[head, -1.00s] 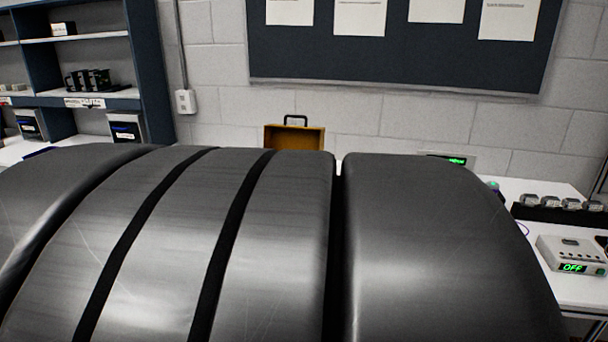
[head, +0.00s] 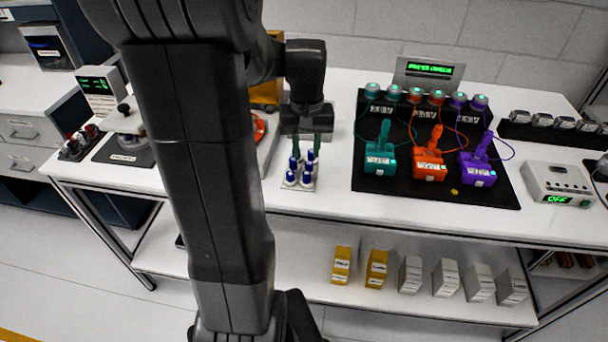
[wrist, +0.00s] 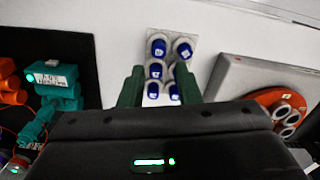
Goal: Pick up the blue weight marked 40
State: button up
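Several blue weights stand in two columns on a small white tray (head: 308,186) on the table; the tray also shows in the wrist view (wrist: 167,33). In the wrist view a blue weight (wrist: 158,48) stands at the far left of the tray and another (wrist: 183,50) at the far right, with others nearer me. Their markings are too small to read, so I cannot tell which is 40. My gripper (head: 308,140) is over the back of the tray. Its two green fingers (wrist: 159,88) are apart, with nothing visibly gripped, and partly hide the nearer weights.
A black mat (head: 400,195) with teal (head: 380,160), orange (head: 429,165) and purple (head: 478,168) servo units lies to the right. A grey device with orange part (wrist: 281,105) stands close on the other side. A power box (head: 557,185) sits far right.

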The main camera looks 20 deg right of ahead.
aim_at(307, 173)
jog(key=shift+w+d+f, duration=0.1)
jog(key=shift+f, duration=3.7)
grip_shut()
